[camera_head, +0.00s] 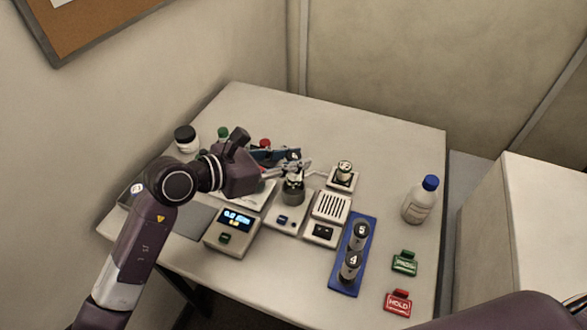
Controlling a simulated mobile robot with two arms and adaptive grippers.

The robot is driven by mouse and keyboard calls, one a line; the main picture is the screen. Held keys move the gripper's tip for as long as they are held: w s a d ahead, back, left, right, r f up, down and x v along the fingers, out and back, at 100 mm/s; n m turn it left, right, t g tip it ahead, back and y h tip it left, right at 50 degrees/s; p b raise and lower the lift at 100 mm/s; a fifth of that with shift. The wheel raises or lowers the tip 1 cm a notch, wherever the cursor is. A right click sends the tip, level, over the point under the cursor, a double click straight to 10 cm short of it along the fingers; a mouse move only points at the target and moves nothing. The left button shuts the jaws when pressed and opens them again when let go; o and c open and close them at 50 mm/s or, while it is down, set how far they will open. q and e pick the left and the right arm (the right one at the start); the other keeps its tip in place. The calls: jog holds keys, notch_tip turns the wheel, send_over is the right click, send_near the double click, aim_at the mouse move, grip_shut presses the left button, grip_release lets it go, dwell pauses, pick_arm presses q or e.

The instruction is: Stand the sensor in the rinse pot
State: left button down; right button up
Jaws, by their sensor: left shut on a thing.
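My left gripper (287,170) reaches in from the left over the middle of the table. It is shut on a small dark upright piece with a pale marked top (293,156), which I take to be the sensor. The fingers hide part of it. Right below it is a dark grey round pot (292,197) on a pale device (285,219); this looks like the rinse pot. I cannot tell whether the sensor's lower end is inside the pot or just above it. My right gripper is out of view.
A blue tray (344,286) holds dark cylinders marked 5 (358,236) and 4 (350,266). A vented box (331,207), a small stand (342,181) and a display unit (231,233) are close by.

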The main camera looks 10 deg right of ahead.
aim_at(294, 174)
pick_arm(q)
notch_tip(294, 174, down, 4)
jog(key=shift+f+p, duration=0.1)
jog(key=shift+p, duration=0.2)
jog(key=shift+f, duration=0.2)
jog(key=shift+f, duration=0.15)
jog(key=c, duration=1.7)
grip_release()
